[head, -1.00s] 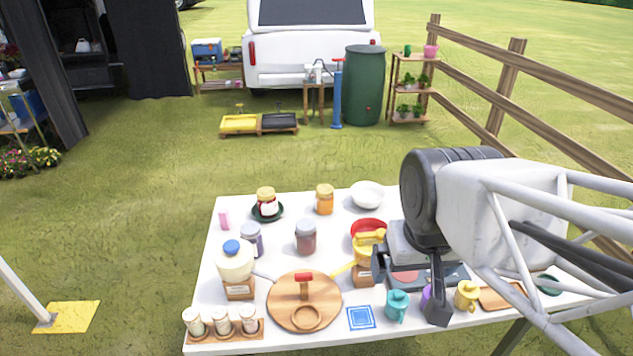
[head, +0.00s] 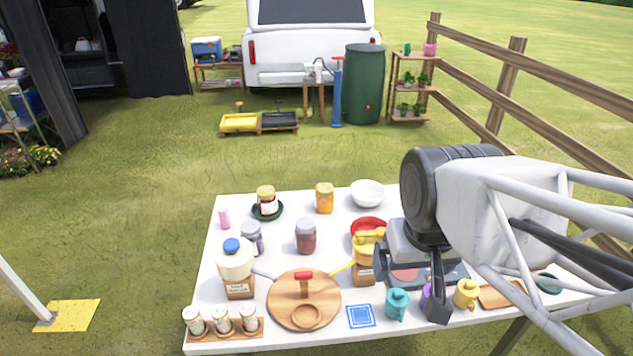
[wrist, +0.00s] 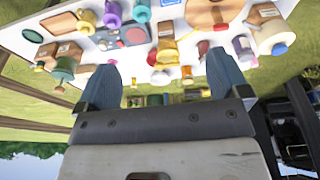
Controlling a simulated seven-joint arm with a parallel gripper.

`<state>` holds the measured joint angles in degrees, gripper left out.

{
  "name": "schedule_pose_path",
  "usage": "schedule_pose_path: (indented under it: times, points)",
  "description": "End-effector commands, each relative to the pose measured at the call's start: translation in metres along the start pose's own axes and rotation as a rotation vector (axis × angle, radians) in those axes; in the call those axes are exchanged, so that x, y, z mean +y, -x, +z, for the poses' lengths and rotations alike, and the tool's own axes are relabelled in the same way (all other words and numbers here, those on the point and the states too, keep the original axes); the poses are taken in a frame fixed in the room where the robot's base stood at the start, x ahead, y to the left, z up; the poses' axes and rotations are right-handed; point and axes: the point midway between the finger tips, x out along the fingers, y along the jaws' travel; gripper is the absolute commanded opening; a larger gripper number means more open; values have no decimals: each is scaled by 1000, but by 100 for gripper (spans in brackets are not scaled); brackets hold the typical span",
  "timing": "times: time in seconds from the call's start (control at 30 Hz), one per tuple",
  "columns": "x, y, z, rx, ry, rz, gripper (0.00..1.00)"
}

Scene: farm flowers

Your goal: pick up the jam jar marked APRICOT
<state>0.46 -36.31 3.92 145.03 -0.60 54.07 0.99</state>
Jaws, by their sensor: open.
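An orange jar (head: 324,199) stands upright at the table's back middle; its lettering is too small to read. It appears small in the wrist view (wrist: 187,72), between the fingers. A pale-labelled jar (head: 266,200) stands on a dark green saucer. A dark red jar (head: 305,237) is mid-table, and a purplish jar (head: 252,238) is left of it. No label reads as APRICOT. My gripper (wrist: 163,70) is open and empty, its two blue-grey fingers wide apart. In the head view it is over the table's right part, right of the jars and apart from them.
A white bowl (head: 367,193) is right of the orange jar. A red bowl (head: 369,227) and a yellow device (head: 368,244) stand nearer. A round wooden board (head: 304,312), a teal cup (head: 397,304) and a shaker rack (head: 222,330) line the front. Bare tabletop surrounds the orange jar.

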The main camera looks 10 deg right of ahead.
Motion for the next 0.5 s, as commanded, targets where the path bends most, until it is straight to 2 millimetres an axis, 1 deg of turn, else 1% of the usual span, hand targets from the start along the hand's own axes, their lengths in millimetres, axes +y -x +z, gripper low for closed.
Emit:
schedule_pose_path:
  times: [0.17, 0.5]
  points:
    - [0, 10, -3, 2, 0, 0, 94]
    - [0, 50, -13, 2, 0, 1, 94]
